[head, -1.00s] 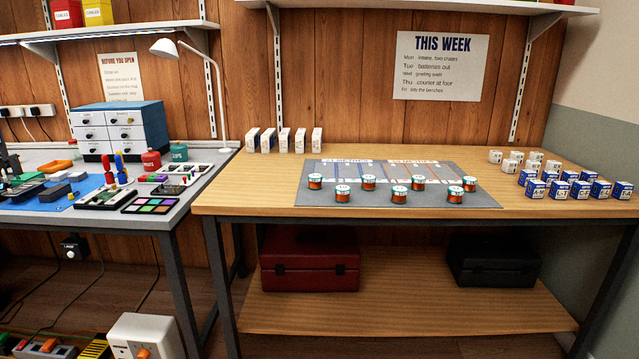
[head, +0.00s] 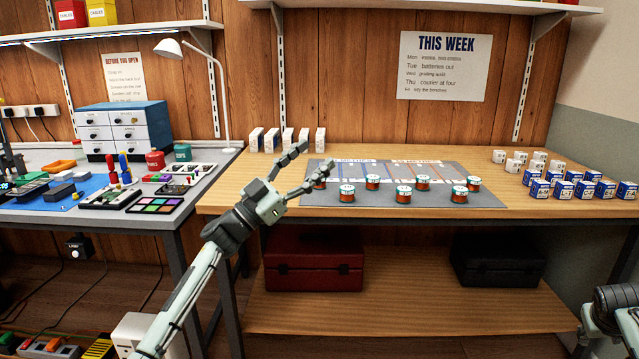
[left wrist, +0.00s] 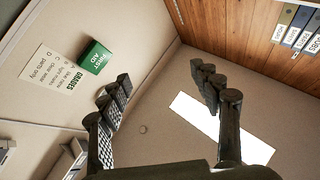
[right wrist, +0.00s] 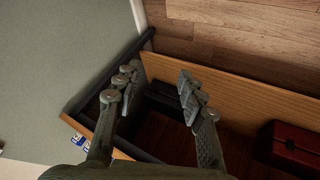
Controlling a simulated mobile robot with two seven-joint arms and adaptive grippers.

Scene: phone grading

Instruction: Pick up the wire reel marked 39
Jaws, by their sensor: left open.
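Several orange-brown wire reels with pale tops stand on the grey mat (head: 430,200) on the right-hand bench. They include a front-left reel (head: 347,193), a front-middle reel (head: 403,195), a front-right reel (head: 459,195), and back ones (head: 373,181), (head: 423,182) and (head: 473,184). Another reel (head: 319,184) is mostly hidden behind a finger of my left gripper. The numbers on the tops are too small to read. My left gripper (head: 314,157) is open and empty, held in front of the mat's left end. My right gripper (right wrist: 155,78) is open and empty at lower right.
White boxes (head: 288,139) stand at the back left of the bench, and blue and white boxes (head: 565,189) at its right. A red case (head: 313,270) and a black case (head: 495,262) rest on the lower shelf. A cluttered grey bench (head: 70,215) adjoins on the left.

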